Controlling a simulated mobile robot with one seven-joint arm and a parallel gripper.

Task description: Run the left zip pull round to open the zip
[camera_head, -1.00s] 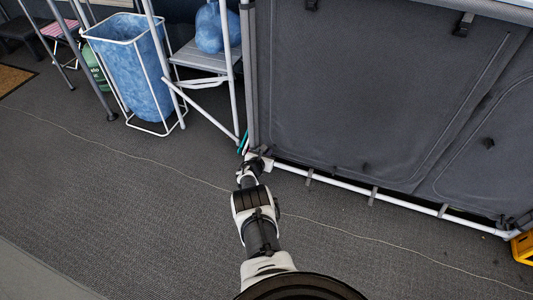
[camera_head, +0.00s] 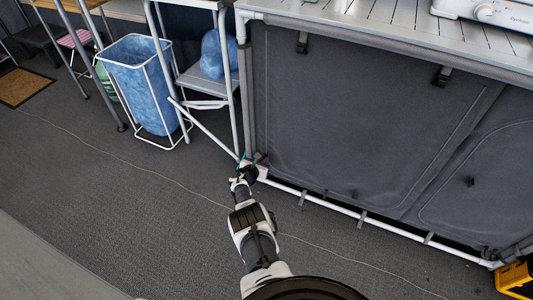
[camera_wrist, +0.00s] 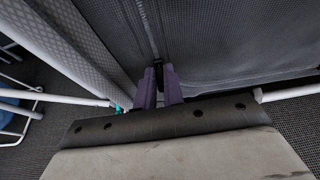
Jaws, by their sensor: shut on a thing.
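The grey fabric cupboard front (camera_head: 350,120) has a left panel bordered by a zip seam. In the wrist view the zip (camera_wrist: 148,30) runs up the panel from my gripper (camera_wrist: 160,88). The purple fingers are close together around a small dark zip pull (camera_wrist: 158,66) at the zip's lower end. In the head view my gripper (camera_head: 258,168) is at the cupboard's bottom left corner, low above the floor. The pull is hidden there by the gripper. The left panel looks flat and closed.
A white bottom rail (camera_head: 330,207) runs along the cupboard's foot. A blue bin in a wire frame (camera_head: 145,85) and a folding stand (camera_head: 205,82) are on the left. A stove (camera_head: 490,14) sits on top. A yellow crate (camera_head: 515,278) is at lower right. Open floor lies in front.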

